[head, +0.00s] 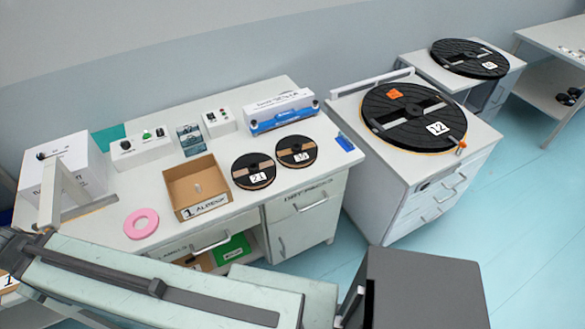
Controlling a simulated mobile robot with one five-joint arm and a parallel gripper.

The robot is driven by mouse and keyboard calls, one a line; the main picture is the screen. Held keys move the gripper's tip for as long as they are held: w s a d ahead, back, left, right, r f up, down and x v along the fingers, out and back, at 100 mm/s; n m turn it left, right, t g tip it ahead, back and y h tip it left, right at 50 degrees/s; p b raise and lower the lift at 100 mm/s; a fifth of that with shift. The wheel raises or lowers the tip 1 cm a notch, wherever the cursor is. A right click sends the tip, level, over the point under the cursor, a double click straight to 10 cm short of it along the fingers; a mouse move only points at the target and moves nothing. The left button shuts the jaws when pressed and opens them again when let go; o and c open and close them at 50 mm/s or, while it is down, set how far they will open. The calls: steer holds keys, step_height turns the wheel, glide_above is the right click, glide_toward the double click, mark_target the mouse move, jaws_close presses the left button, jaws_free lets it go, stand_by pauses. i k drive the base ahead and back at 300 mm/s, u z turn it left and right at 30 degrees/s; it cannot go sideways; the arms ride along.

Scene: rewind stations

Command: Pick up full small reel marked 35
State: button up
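The small reel marked 35 (283,146) lies flat on the white desk (318,187), toward its right side. It is black with a tan band across it and a white label that seems to read 35. A similar small reel marked 21 (243,163) lies just to its left, close beside it. My arm crosses the bottom of the head view, nearer to me than the reels. My gripper (352,306) appears only in part at the bottom, beside a dark block, apart from both reels. Its fingers do not show clearly.
An open cardboard box (183,178) and a pink ring (141,223) are left of the reels. A blue-and-white boxed device (283,111) stands behind them, and a blue item (345,143) lies right. A large reel (385,117) covers the cabinet at right. Floor is clear at far right.

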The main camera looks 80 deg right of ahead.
mark_target(294, 151)
steer(key=z, duration=3.1)
steer(key=k, duration=1)
steer(key=u, duration=0.35)
steer(key=i, duration=0.5)
steer(key=u, duration=0.05)
